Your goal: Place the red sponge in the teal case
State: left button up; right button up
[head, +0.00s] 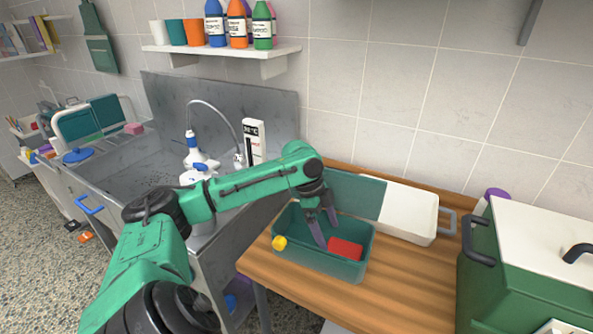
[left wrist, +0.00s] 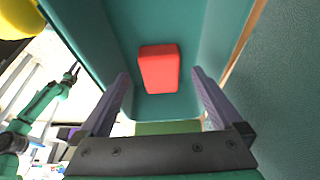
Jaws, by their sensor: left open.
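The red sponge (head: 345,248) lies inside the teal case (head: 300,254), toward its right end. It also shows in the left wrist view (left wrist: 159,69), flat on the floor of the case (left wrist: 207,45) and apart from the walls. My left gripper (head: 326,233) points down into the case just left of the sponge in the head view. Its fingers (left wrist: 161,98) are spread and hold nothing; the sponge shows beyond and between them.
A yellow object (head: 279,243) sits at the case's left front rim. A green box (head: 525,262) stands right on the wooden table (head: 412,287). The metal sink (head: 160,160) is left; the table front is bare.

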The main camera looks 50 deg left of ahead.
pick_arm(q)
jog(key=s+a, duration=0.1)
jog(key=a, duration=0.1)
jog(key=s+a+b, duration=0.1)
jog(key=a, duration=0.2)
jog(key=s+a+b, duration=0.1)
jog(key=a, duration=0.2)
jog(key=shift+s+f, duration=0.1)
jog(key=shift+s, duration=0.15)
jog(key=shift+s+a, duration=0.15)
jog(key=shift+a, duration=0.3)
